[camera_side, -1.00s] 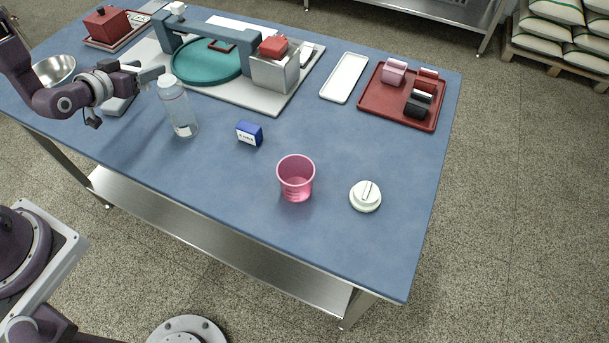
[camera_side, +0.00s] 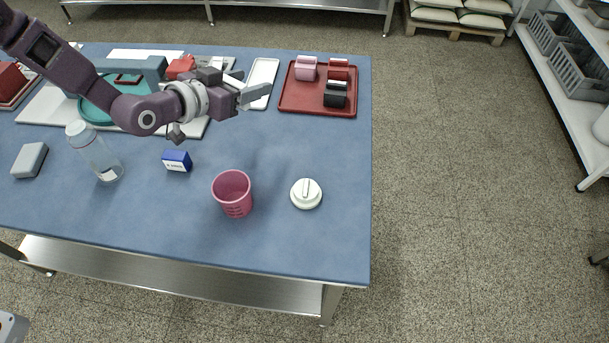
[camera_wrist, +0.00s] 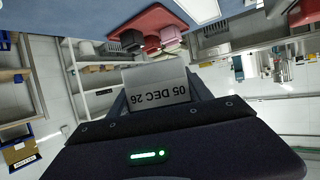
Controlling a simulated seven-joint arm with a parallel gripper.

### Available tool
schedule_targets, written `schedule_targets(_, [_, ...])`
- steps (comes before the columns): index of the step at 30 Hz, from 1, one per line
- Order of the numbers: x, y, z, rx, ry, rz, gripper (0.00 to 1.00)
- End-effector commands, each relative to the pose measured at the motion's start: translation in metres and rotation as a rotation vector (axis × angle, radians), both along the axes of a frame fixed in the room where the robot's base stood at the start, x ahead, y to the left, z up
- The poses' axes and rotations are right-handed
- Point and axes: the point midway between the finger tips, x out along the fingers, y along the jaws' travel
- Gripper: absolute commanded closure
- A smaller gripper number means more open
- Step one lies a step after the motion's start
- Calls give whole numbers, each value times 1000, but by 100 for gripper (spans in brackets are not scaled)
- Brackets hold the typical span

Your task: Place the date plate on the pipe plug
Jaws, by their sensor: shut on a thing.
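The date plate (camera_wrist: 157,82) is a pale grey plate printed "05 DEC 26", upside down in the wrist view. My gripper (camera_wrist: 160,100) is shut on it. In the side view my gripper (camera_side: 246,95) is raised over the back middle of the table, left of the red tray, with a light grey piece at its tip. What I take for the pipe plug (camera_side: 306,194) is a round white disc with a raised bar on top. It rests alone near the table's right front, well apart from my gripper. It does not show in the wrist view.
A pink beaker (camera_side: 232,194) stands left of the plug. A blue box (camera_side: 177,160), a clear bottle (camera_side: 96,154) and a grey block (camera_side: 30,160) are further left. A red tray (camera_side: 300,103) holds several small blocks. A white tray (camera_side: 263,72) lies behind my gripper. Table around the plug is clear.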

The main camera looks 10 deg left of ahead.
Motion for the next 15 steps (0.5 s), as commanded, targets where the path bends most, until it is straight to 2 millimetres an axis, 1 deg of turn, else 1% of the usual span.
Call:
schedule_targets(1, [-18, -33, -5, -2, 3, -55, 81])
schedule_targets(3, [-42, -72, -10, -2, 3, -124, 81])
schedule_targets(6, [-73, -115, -15, -1, 2, -204, 81])
schedule_targets(9, [-96, -144, -17, -1, 1, -257, 81])
schedule_targets(10, [-101, -149, -18, 0, 0, -269, 81])
schedule_targets(13, [-112, -160, -22, -1, 1, -291, 81])
schedule_targets(14, [-113, -162, -27, 0, 2, -293, 81])
schedule_targets(15, [-114, -162, -37, 0, 3, -294, 81])
